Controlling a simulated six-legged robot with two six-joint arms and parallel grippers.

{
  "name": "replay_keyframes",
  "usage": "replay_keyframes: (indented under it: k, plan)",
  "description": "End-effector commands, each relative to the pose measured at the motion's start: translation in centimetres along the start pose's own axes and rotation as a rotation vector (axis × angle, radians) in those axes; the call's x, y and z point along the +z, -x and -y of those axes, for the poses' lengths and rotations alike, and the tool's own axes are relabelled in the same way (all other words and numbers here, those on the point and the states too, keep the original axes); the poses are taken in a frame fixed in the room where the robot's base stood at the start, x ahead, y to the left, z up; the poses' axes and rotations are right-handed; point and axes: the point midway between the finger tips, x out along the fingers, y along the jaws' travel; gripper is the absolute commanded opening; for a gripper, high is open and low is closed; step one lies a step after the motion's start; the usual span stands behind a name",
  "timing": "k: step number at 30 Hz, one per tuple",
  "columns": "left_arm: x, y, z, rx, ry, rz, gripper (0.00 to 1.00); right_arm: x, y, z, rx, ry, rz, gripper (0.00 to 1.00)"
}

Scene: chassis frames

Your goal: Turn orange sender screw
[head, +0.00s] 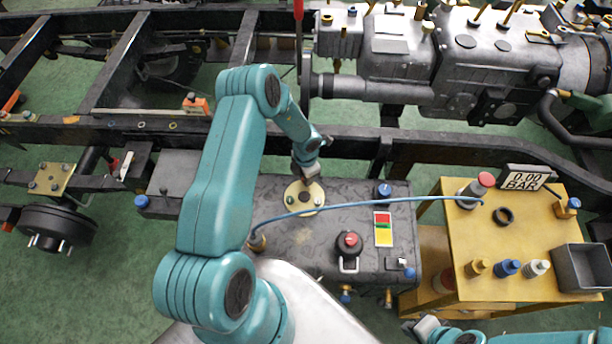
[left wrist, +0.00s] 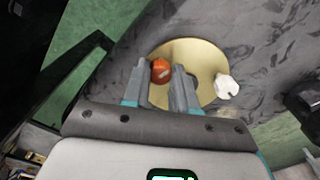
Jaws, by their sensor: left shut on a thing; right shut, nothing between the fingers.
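The orange sender screw (left wrist: 161,70) sits on a round brass plate (left wrist: 207,62) in the left wrist view. My left gripper (left wrist: 160,76) has a finger on each side of the screw and is shut on it. A white screw (left wrist: 227,87) stands at the plate's right rim. In the head view the brass plate (head: 303,207) lies on the dark grey tank top, with my left gripper (head: 306,178) reaching down at its far edge. The orange screw is hidden there. My right gripper (head: 411,325) is at the bottom edge, shut and empty.
The tank (head: 220,205) carries a blue hose (head: 370,207), a black knob with red top (head: 349,243) and a red-yellow label (head: 383,229). A yellow table (head: 455,220) at right holds coloured fittings, a gauge reading 0.00 BAR (head: 525,178) and a grey bin (head: 583,268).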

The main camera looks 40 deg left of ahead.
Motion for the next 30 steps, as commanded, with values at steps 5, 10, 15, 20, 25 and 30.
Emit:
replay_keyframes:
  k: [5, 10, 15, 20, 25, 30]
  plan:
    - [-0.27, -0.15, -0.01, -0.002, 0.085, -0.007, 0.0, 0.0, -0.19, -0.07, 0.0, 0.0, 0.0, 0.0]
    - [-0.3, -0.16, 0.03, -0.002, 0.132, -0.008, 0.0, 0.0, -0.25, -0.09, 0.0, 0.0, 0.0, 0.0]
    - [-0.32, -0.16, 0.05, -0.002, 0.152, -0.008, 0.0, -0.01, -0.27, -0.1, 0.0, 0.0, 0.0, 0.0]
    - [-0.34, -0.17, 0.07, -0.003, 0.155, -0.009, 0.0, -0.01, -0.27, -0.1, 0.0, 0.0, 0.0, 0.0]
    - [-0.36, -0.18, 0.1, -0.003, 0.154, -0.01, 0.0, 0.0, -0.27, -0.1, 0.0, 0.0, 0.0, 0.0]
    - [-0.3, -0.15, 0.09, -0.003, 0.153, -0.008, 0.53, 0.0, -0.27, -0.1, 0.0, 0.0, 0.0, 0.0]
